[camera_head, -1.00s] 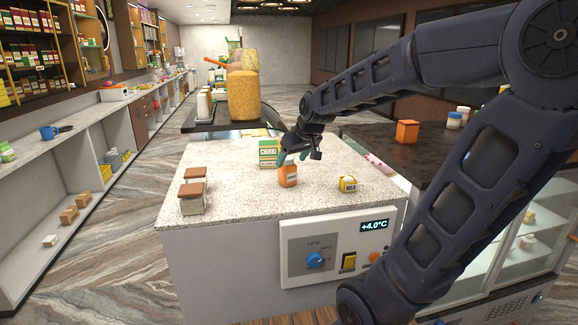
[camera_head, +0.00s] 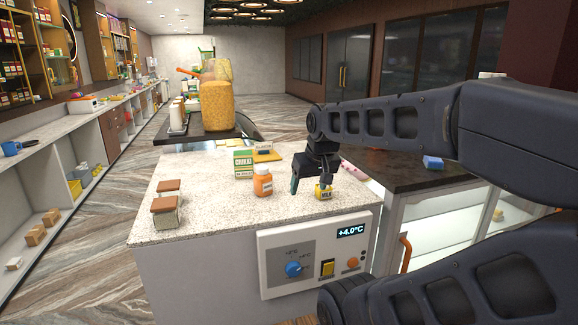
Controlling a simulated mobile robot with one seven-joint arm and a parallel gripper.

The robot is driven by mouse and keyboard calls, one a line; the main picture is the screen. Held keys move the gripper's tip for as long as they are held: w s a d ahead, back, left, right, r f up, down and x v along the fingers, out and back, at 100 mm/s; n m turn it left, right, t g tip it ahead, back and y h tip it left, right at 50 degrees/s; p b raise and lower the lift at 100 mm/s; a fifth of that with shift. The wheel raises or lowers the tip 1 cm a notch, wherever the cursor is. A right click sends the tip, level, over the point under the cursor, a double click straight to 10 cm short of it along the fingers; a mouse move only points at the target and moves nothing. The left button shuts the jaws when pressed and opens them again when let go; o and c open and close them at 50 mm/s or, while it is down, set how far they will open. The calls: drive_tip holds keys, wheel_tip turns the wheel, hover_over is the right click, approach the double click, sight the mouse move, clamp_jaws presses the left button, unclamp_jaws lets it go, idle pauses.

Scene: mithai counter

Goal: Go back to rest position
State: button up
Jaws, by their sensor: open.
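My gripper (camera_head: 310,184) is open and empty, pointing down over the right part of the speckled counter (camera_head: 225,208). Its fingers are close to a small yellow milk container (camera_head: 324,192), and one finger partly overlaps it in the picture. I cannot tell whether they touch. My arm reaches in from the right, bent at the elbow.
A green and white box (camera_head: 243,164) and a yellow item with a dark sign (camera_head: 265,153) stand behind the bottle. Two brown-lidded jars (camera_head: 165,213) stand at left. A control panel (camera_head: 314,256) is on the counter's front. A blue block (camera_head: 433,162) lies on the dark counter at right.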

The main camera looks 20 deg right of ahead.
drive_tip(key=shift+s+d+f+m, duration=0.2)
drive_tip(key=shift+s+f, duration=0.1)
drive_tip(key=shift+s, duration=0.15)
drive_tip(key=shift+s+d+f+m, duration=0.1)
drive_tip(key=shift+s+d+f, duration=0.15)
drive_tip(key=shift+s, duration=0.2)
idle(0.7)
